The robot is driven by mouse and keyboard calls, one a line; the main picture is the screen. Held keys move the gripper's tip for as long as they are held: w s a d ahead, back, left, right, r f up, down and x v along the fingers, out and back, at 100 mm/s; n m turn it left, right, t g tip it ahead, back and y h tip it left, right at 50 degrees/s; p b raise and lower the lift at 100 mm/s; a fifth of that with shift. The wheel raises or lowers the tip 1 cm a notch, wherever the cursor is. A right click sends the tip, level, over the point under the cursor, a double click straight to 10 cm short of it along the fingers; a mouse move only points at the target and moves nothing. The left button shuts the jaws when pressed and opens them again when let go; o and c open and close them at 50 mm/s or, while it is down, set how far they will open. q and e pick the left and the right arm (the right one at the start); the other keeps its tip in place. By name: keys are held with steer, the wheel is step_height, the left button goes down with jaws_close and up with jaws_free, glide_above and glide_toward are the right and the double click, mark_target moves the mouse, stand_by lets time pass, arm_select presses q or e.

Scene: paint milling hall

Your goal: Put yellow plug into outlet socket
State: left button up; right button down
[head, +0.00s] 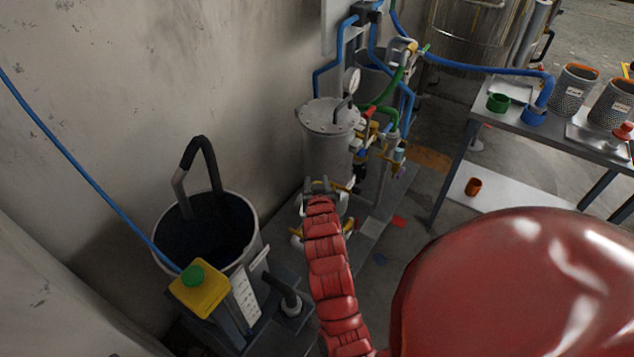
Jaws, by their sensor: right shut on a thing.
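My right gripper (321,184) is at the end of the red segmented arm, in front of the lower part of the grey pressure vessel. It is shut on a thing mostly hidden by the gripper. A small yellow bit (343,187) shows just right of the fingertips; it looks like part of the yellow plug. Metal pipe fittings with yellow parts (297,233) lie just below and around the gripper. I cannot tell which fitting is the outlet socket, or whether the plug touches it. My left gripper is not in view.
The lidded grey vessel (327,150) with gauge, blue and green hoses and valves stands behind the gripper. A dark-filled bucket (165,262) and a yellow box with green button (200,289) stand at left. A metal table (545,125) with mesh cups stands at right.

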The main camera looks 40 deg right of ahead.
steer(key=shift+f, duration=0.3)
steer(key=shift+f+b, duration=0.9)
steer(key=shift+f, duration=0.15)
steer(key=shift+c, duration=1.8)
jaws_free()
steer(key=p+v, duration=0.8)
steer(key=v, duration=0.9)
steer(key=shift+s+a, duration=0.15)
steer(key=shift+a, duration=0.05)
